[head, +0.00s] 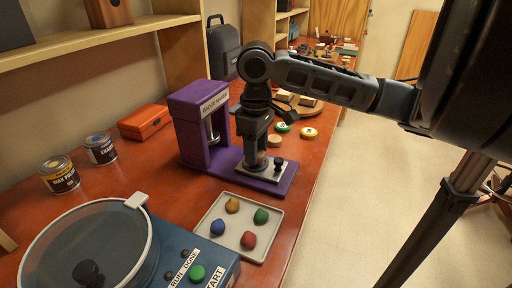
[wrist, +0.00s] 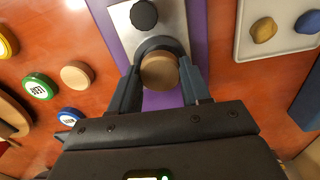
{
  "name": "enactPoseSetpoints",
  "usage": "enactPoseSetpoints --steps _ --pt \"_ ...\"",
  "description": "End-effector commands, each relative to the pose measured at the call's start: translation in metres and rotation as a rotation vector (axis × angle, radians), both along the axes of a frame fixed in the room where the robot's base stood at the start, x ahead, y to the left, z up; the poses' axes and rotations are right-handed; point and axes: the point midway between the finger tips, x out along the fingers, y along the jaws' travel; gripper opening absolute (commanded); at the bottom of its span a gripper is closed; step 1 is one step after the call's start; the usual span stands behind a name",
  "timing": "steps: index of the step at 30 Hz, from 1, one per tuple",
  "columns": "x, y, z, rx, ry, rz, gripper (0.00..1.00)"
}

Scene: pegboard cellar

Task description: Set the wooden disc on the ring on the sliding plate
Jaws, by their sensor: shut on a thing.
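My gripper (head: 257,158) reaches down from above over the purple badge maker (head: 205,120) and is shut on a round wooden disc. In the wrist view the disc (wrist: 160,70) sits between the fingertips of my gripper (wrist: 158,78), over the dark ring (wrist: 160,43) on the metal sliding plate (wrist: 178,18). I cannot tell whether the disc touches the ring. The sliding plate (head: 284,177) with its black knob (head: 278,163) is out at the front of the purple base, clear of the press.
Another wooden disc (wrist: 76,74) and several coloured badges, one green (wrist: 39,87), lie on the red bench beside the base. A tray (head: 217,249) with coloured lumps stands in front. A blue machine with a round lid (head: 85,245) is at lower left.

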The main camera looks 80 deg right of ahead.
Motion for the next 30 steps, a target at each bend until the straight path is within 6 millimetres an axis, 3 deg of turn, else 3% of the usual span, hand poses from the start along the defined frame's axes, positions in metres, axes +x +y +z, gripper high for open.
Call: enactPoseSetpoints --steps 30 --pt "0.0003 0.0005 -0.0052 0.001 0.0 -0.001 0.19"
